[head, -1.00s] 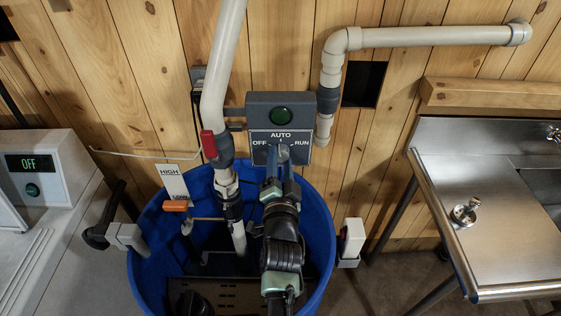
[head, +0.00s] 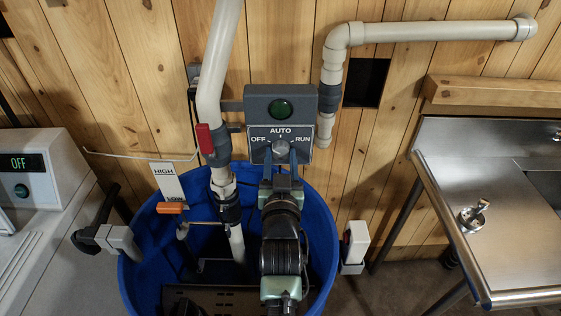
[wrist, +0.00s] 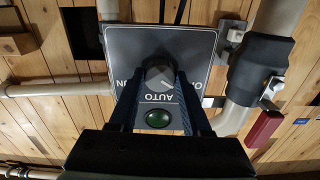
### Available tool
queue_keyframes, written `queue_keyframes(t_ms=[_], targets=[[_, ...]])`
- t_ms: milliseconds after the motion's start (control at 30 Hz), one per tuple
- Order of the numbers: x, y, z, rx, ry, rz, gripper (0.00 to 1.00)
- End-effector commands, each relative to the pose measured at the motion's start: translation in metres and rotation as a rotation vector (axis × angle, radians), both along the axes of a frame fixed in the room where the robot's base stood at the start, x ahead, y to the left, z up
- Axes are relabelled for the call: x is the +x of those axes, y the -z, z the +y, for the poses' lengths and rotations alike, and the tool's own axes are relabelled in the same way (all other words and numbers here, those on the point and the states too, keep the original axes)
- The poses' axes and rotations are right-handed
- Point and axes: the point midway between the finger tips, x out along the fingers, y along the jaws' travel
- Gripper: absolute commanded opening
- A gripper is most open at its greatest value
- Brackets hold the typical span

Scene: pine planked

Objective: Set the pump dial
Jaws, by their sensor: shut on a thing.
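The pump dial (head: 281,147) is a round grey knob on a dark panel (head: 258,131) marked OFF at left, AUTO at top and RUN at right. My gripper (head: 281,157) reaches up from below, with one blue finger on each side of the knob, shut on it. In the wrist view the panel is upside down, and the knob (wrist: 159,76) sits between the fingertips of my gripper (wrist: 159,84). A pale line on the knob seems to lean towards the OFF side there. A green lamp (head: 281,109) is above the dial.
A blue tub (head: 329,235) stands below the panel, with pipework in it. A white pipe with a red-handled valve (head: 205,138) rises left of the panel. A grey pipe (head: 328,105) is close on its right. A steel sink (head: 490,220) is at right.

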Motion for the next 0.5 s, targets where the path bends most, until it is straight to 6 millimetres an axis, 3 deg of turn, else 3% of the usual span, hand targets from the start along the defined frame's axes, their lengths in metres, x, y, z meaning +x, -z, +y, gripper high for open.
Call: queue_keyframes(t_ms=[500], targets=[[-0.0001,0.0008,-0.0006,-0.076,0.001,0.003,0.0]])
